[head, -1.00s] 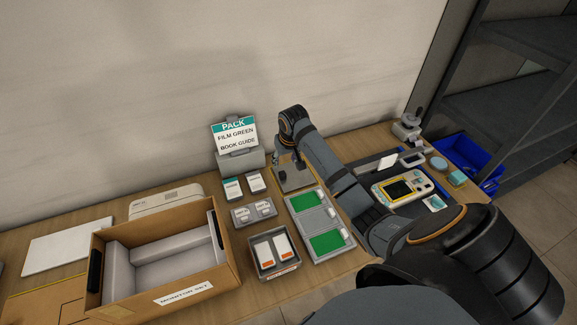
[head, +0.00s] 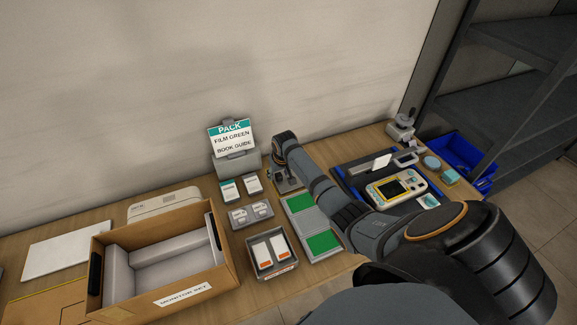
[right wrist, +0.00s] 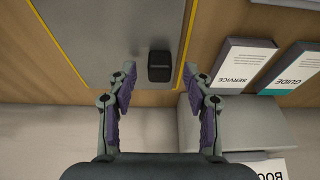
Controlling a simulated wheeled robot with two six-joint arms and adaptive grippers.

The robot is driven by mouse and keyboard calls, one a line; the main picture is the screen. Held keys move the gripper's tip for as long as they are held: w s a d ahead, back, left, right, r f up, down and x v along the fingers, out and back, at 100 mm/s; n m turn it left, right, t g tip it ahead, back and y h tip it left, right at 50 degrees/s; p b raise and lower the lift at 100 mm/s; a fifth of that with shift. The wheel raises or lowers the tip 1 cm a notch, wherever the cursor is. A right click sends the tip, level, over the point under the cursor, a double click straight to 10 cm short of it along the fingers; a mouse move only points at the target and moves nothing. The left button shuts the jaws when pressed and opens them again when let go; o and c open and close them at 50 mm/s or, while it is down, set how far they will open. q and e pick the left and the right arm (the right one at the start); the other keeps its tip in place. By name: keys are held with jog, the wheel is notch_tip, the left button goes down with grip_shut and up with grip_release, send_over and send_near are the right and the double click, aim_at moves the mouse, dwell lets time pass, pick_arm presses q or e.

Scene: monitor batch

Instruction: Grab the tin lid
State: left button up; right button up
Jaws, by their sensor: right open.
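I take the tin lid to be the flat grey plate (right wrist: 95,40) with a small black knob (right wrist: 160,66), seen in the right wrist view with thin yellow lines along its sides. In the head view a grey plate (head: 293,184) shows at the back of the table, partly covered by my right arm. My right gripper (right wrist: 164,88) is open and empty. Its fingertips are to either side of the knob's line, a little below the knob in the right wrist view, not closed on it. In the head view the gripper (head: 277,178) is mostly hidden. My left gripper is not in view.
Green panels (head: 322,243) lie in front, beside an orange-marked card bin (head: 272,256). An open carton (head: 165,293) is at left. A device (head: 395,188) and blue bin (head: 470,160) are at right.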

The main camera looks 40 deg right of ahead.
jog(key=shift+s+r, duration=0.1)
jog(key=c, duration=0.4)
grip_shut()
notch_tip(320, 180, up, 3)
jog(key=shift+b, duration=0.65)
jog(key=s+d+r+b, duration=0.1)
jog(key=s+d+r, duration=0.7)
jog(key=s+r, duration=0.2)
jog(key=shift+s+d, duration=0.3)
jog(key=shift+s, duration=0.2)
